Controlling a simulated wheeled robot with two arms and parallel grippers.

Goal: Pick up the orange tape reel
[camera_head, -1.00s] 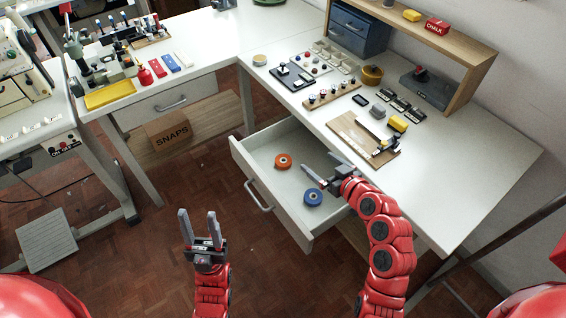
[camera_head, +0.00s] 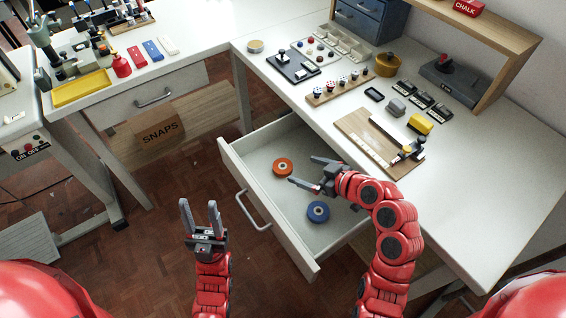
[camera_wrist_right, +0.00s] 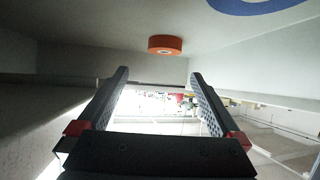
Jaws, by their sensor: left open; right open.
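The orange tape reel (camera_head: 283,166) lies flat in the open drawer (camera_head: 262,152). A blue reel (camera_head: 318,211) lies in the same drawer, nearer to me. My right gripper (camera_head: 301,171) is open and empty over the drawer, just right of the orange reel and not around it. In the right wrist view the orange reel (camera_wrist_right: 165,44) shows beyond the fingertips (camera_wrist_right: 158,75), between their lines, and part of the blue reel (camera_wrist_right: 255,5) shows at the top edge. My left gripper (camera_head: 199,203) is open and empty above the floor, left of the drawer.
The drawer's front wall and handle (camera_head: 253,211) stand between my two grippers. The white table (camera_head: 460,190) above the drawer holds a wooden board (camera_head: 372,140), a peg strip (camera_head: 340,87) and small parts. A box marked SNAPS (camera_head: 160,132) sits on a low shelf.

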